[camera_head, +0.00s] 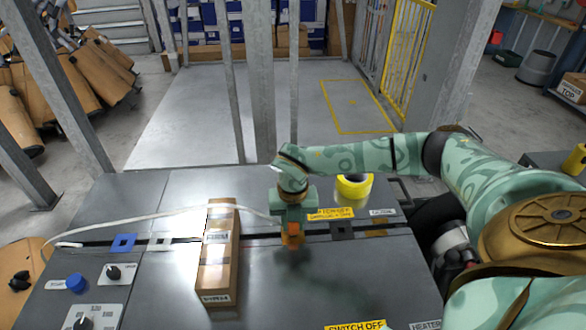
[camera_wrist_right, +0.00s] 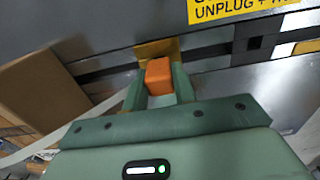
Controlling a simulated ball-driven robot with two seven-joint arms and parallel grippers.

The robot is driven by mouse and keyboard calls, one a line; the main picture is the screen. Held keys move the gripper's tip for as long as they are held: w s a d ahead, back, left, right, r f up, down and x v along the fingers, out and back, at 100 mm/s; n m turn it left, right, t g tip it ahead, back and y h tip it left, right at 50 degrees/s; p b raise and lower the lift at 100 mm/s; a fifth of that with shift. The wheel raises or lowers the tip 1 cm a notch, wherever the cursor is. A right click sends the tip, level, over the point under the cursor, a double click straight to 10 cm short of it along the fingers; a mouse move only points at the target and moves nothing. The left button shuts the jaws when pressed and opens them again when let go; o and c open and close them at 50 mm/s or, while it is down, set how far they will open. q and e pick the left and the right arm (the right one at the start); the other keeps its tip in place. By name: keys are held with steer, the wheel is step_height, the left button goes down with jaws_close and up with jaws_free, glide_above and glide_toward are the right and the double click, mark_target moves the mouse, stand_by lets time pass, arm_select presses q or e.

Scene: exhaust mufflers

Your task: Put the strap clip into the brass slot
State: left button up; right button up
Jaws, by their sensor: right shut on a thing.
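My right gripper (camera_head: 291,236) is shut on the orange strap clip (camera_head: 292,232), low over the dark groove of the grey bench. In the right wrist view the clip (camera_wrist_right: 159,76) sits between the fingers of the gripper (camera_wrist_right: 159,90). A brass-coloured slot plate (camera_wrist_right: 157,49) lies just beyond the clip there; the clip and fingers cover part of it. I cannot tell whether the clip touches it. A pale strap (camera_head: 150,216) runs from the bench's left side over a carton to the gripper. My left gripper is not in view.
A long brown carton (camera_head: 219,265) stands left of the gripper, across the groove. Blue (camera_head: 123,243), pale (camera_head: 160,241), black (camera_head: 342,230) and brownish-gold (camera_head: 377,228) plates line the groove. A yellow tape roll (camera_head: 354,187) stands behind right.

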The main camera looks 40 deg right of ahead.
arm_select(q)
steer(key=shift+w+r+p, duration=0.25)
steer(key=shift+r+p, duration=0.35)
steer(key=shift+p, duration=0.05)
stand_by(0.8)
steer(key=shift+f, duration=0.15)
arm_select(e)
steer(key=shift+f, duration=0.45)
steer(key=o, duration=1)
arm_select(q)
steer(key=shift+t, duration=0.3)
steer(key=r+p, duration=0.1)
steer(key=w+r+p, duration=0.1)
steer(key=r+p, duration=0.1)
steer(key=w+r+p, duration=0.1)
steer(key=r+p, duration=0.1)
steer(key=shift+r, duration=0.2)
arm_select(e)
step_height(320, 180, up, 16)
steer(key=shift+r, duration=0.2)
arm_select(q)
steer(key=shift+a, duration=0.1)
arm_select(e)
steer(key=shift+f, duration=0.1)
